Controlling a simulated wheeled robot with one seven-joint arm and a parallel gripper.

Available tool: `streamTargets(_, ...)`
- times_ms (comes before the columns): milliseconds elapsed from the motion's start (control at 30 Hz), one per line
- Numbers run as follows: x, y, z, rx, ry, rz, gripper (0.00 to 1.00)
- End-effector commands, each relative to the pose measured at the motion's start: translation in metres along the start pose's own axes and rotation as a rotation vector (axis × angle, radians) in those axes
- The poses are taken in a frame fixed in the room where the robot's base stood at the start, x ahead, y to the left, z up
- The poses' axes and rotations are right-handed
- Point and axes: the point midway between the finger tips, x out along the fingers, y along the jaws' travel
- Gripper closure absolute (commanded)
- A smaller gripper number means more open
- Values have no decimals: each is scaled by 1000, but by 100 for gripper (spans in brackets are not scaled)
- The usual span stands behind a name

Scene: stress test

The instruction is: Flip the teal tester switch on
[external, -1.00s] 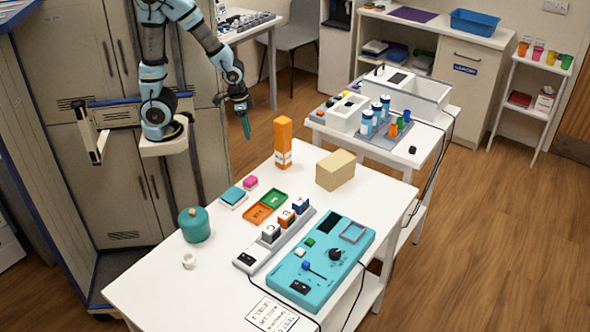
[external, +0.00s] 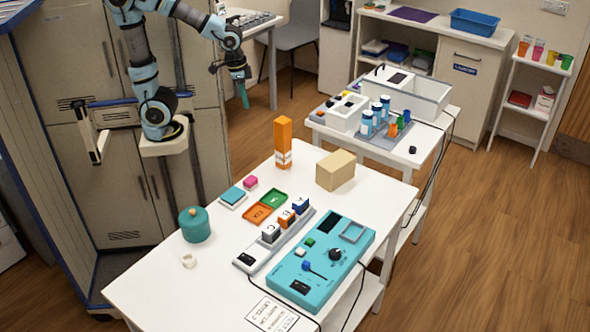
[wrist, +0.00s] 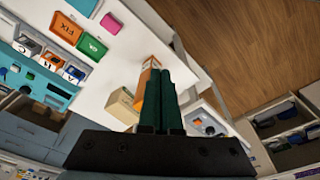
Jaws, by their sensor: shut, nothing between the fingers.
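The teal tester (external: 330,277) lies flat on the right part of the near white table. In the external view its face carries a black rocker switch (external: 300,287) at the near end, a blue-capped lever (external: 307,266), a black knob (external: 335,254) and a dark display. I cannot tell the rocker's position. My gripper (external: 245,104) is in the air beyond the table's far left edge, well away from the tester. In the wrist view its dark green fingers (wrist: 161,75) are together and empty. Part of the teal tester also shows at the left of that view.
Trays and a white ring lie left. A second table holds bottles.

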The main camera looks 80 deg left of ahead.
Motion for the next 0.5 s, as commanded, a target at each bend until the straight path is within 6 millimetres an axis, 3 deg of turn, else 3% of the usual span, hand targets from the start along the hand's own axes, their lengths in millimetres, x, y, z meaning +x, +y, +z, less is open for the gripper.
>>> streamTargets(267,-6,37,-52,75,19,13,100)
streamTargets(500,-10,92,-104,159,44,29,100)
